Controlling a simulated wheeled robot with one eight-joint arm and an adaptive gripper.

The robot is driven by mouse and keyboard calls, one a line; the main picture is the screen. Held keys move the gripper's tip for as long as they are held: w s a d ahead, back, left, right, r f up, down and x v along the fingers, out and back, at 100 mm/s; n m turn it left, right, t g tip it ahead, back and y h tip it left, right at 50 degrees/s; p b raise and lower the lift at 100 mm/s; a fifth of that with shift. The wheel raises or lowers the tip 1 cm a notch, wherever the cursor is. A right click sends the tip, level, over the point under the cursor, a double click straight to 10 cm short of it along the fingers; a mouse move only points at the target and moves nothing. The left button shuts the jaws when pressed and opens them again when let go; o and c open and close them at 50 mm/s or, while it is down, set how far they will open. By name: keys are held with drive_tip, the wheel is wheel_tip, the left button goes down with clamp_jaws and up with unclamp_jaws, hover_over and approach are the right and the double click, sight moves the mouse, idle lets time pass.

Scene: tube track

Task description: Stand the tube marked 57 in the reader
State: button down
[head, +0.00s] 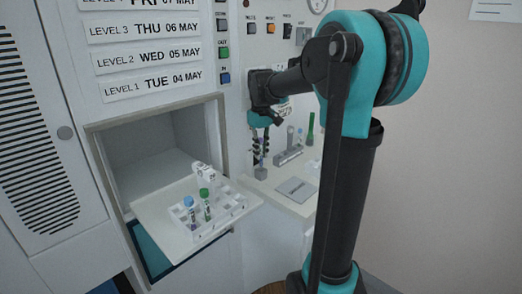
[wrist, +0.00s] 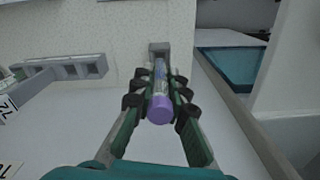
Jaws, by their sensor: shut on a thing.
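My gripper (head: 260,143) is shut on a purple-capped tube (head: 263,152), above the left end of the white counter. In the wrist view my gripper (wrist: 160,98) has its dark fingers on both sides of the tube (wrist: 158,107), with the purple cap toward the camera. The tube's number cannot be read. A small grey block (head: 260,173), perhaps the reader, sits on the counter under the tube. It also shows in the wrist view (wrist: 158,47), at the tube's far end. I cannot tell whether the tube's lower end is inside it or just above it.
A white rack (head: 232,210) with blue- and green-capped tubes stands on the lowered hatch door (head: 160,212) at left. A long grey holder (head: 288,155), a flat grey plate (head: 297,189) and a green upright item (head: 310,130) are on the counter to the right.

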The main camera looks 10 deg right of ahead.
sight(261, 166)
drive_tip(key=shift+f, duration=1.35)
idle(1.3)
drive_tip(key=shift+f, duration=0.25)
drive_tip(key=c, duration=1.4)
unclamp_jaws()
drive_tip(key=shift+c, duration=0.2)
wheel_tip(261, 166, up, 12)
